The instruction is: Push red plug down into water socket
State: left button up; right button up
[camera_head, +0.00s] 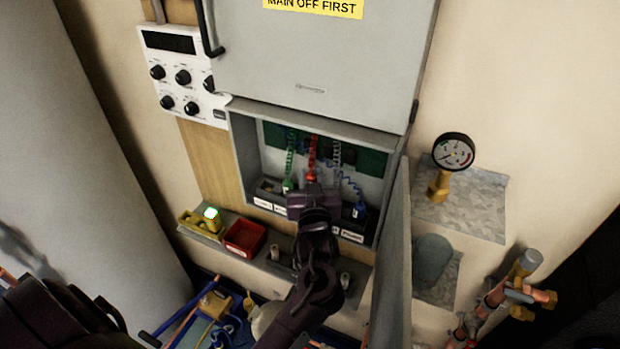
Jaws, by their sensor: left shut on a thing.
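The red plug (311,175) is inside the open grey box, at the lower end of a red coiled cord (312,150). My left gripper (314,197) is in front of the box's lower row and shut on the red plug, with only the plug's upper part showing above the jaws. The gripper hides the socket below the plug and part of the label row, so I cannot tell how deep the plug sits. My right gripper is not in view.
A green plug (288,185) stands left of the gripper and a blue plug (359,210) right of it. The box's open door (393,255) stands close on the right.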

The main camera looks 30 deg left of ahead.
pick_arm(q)
jog(key=shift+f+b, duration=0.95)
jog(key=shift+f, duration=0.1)
jog(key=shift+r, duration=0.1)
jog(key=shift+f+p, duration=0.2)
jog(key=shift+p, duration=0.2)
jog(key=shift+f+b, duration=0.7)
jog(key=shift+f, duration=0.35)
jog(key=o, duration=1)
jog(key=shift+o, duration=0.2)
